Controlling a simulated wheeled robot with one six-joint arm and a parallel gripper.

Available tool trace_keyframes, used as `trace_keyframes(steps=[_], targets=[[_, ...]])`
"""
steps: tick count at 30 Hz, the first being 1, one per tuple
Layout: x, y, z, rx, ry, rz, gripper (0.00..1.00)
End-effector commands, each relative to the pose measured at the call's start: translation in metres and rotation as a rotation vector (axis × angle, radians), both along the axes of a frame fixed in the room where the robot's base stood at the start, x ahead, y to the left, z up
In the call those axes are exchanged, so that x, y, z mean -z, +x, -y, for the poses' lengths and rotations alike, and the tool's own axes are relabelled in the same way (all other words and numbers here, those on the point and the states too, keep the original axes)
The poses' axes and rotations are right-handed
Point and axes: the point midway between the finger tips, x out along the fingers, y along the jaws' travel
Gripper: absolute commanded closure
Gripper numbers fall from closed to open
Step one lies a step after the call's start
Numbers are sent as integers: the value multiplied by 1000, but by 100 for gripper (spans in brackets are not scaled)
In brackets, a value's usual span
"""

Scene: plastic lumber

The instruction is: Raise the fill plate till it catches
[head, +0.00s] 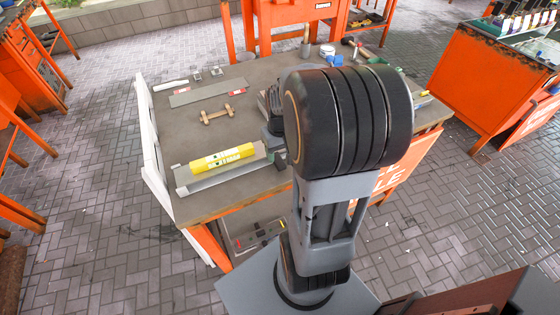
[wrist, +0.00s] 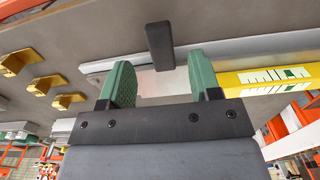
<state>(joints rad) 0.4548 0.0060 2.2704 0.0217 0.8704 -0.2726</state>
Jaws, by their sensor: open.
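A pale grey metal piece (head: 215,181) that looks like the fill plate lies along the left front part of the table, with a yellow printed bar (head: 222,157) on it. In the wrist view the pale plate (wrist: 165,83) shows behind and between my fingers, and the yellow bar (wrist: 265,77) is to the right. A dark upright tab (wrist: 160,46) stands just beyond the fingertips, between them. My gripper (wrist: 160,62) is open, with green fingers apart on either side of the tab; I cannot tell whether they touch anything. In the head view my arm hides most of the gripper.
The table (head: 185,130) has a white board (head: 150,140) along its left edge. A small wooden piece (head: 217,114), a flat grey strip (head: 195,94) and small tools lie behind. Brass brackets (wrist: 48,83) show at left in the wrist view. An orange bench (head: 480,80) stands right.

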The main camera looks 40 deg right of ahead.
Motion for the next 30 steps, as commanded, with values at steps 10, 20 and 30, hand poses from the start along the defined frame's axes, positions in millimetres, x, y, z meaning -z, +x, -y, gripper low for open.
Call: trace_keyframes(steps=[10,20,30], targets=[[41,0,-1,0,0,-1,43],[47,0,-1,0,0,1,43],[47,0,-1,0,0,1,65]])
